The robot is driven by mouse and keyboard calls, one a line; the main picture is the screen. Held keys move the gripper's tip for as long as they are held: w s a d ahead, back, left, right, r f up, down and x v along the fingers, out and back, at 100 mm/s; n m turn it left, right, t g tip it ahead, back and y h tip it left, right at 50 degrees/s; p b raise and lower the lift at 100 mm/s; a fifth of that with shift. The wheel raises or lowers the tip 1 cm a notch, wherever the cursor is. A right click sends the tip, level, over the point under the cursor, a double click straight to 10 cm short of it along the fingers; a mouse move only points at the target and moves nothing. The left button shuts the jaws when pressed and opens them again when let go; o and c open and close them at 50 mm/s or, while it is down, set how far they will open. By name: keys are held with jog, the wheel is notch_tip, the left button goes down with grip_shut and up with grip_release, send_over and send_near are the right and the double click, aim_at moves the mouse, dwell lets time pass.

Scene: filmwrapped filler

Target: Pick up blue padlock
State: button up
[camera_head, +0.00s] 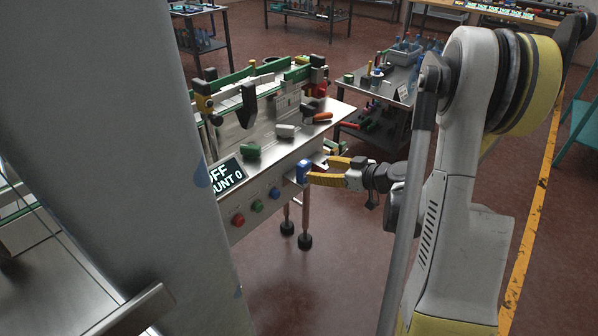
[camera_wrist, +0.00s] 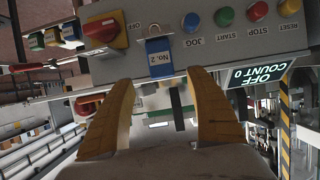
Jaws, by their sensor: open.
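The blue padlock (camera_wrist: 158,46) shows in the wrist view, with a white "No.2" label (camera_wrist: 160,62) on it. It hangs at the front panel of the machine (camera_wrist: 225,45), beside a red rotary switch on a yellow plate (camera_wrist: 106,27). In the head view the padlock (camera_head: 303,171) is a small blue block at the panel's right end. My gripper (camera_wrist: 161,78) is open, its two yellow fingers on either side of the padlock's line and close to it. In the head view my gripper (camera_head: 318,172) reaches the panel from the right. Whether the fingers touch the padlock cannot be told.
Blue, green and red buttons (camera_head: 257,206) and an "OFF COUNT 0" display (camera_head: 226,178) are on the same panel. Loose tools and parts lie on the machine's metal top (camera_head: 300,147). A dark cart (camera_head: 372,95) stands behind. The red floor (camera_head: 320,270) is clear in front.

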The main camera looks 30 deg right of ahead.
aim_at(307, 166)
jog(key=b+x, duration=0.1)
jog(key=x, duration=0.2)
jog(key=b+x, duration=0.1)
jog(key=x, duration=0.3)
jog(key=shift+w+a+r+b, duration=0.1)
jog(key=shift+w+a+b, duration=0.2)
jog(key=shift+b, duration=0.1)
jog(key=shift+r, duration=0.1)
grip_shut()
